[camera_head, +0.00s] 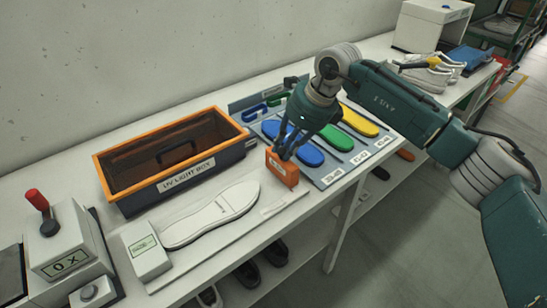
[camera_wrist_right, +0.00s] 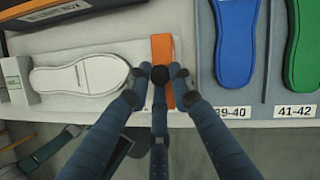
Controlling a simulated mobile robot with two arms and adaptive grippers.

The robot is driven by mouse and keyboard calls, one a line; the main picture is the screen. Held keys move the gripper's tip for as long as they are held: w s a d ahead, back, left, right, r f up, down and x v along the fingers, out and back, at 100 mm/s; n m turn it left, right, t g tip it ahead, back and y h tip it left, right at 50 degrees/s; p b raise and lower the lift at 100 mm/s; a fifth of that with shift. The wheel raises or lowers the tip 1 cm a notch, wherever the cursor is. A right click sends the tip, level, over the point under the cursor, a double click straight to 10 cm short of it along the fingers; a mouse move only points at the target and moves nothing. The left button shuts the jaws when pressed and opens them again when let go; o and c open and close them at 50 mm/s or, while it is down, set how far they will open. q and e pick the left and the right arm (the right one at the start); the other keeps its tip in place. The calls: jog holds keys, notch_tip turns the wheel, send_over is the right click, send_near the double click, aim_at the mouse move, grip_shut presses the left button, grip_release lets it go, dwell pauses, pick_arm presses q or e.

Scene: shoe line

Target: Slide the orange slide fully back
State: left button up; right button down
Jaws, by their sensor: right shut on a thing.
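The orange slide (camera_head: 283,169) is an upright block at the right end of a white board, close to the table's front edge. In the right wrist view it is an orange bar (camera_wrist_right: 162,50) just beyond the heel of a white sole. My right gripper (camera_head: 287,153) is shut on the slide from above, and its fingers (camera_wrist_right: 160,76) hide part of it. The white sole (camera_head: 212,214) lies flat on the board, left of the slide, with a visible gap between them. A white end block (camera_head: 146,250) stands at the board's left end. My left gripper is not in view.
A UV light box (camera_head: 172,161) with an orange rim stands behind the board. A size panel (camera_head: 330,178) with blue, green and yellow soles lies close to the right. A control box (camera_head: 66,240) with a red-knobbed lever stands at the left.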

jog(key=shift+w+d+r, duration=0.1)
jog(key=shift+w+r, duration=0.05)
jog(key=shift+w, duration=0.05)
jog(key=c, duration=1.5)
grip_release()
jog(key=shift+d, duration=0.1)
jog(key=shift+c, duration=0.2)
jog(key=v, duration=1.1)
jog(key=shift+r, duration=0.4)
jog(key=shift+s+d, duration=0.1)
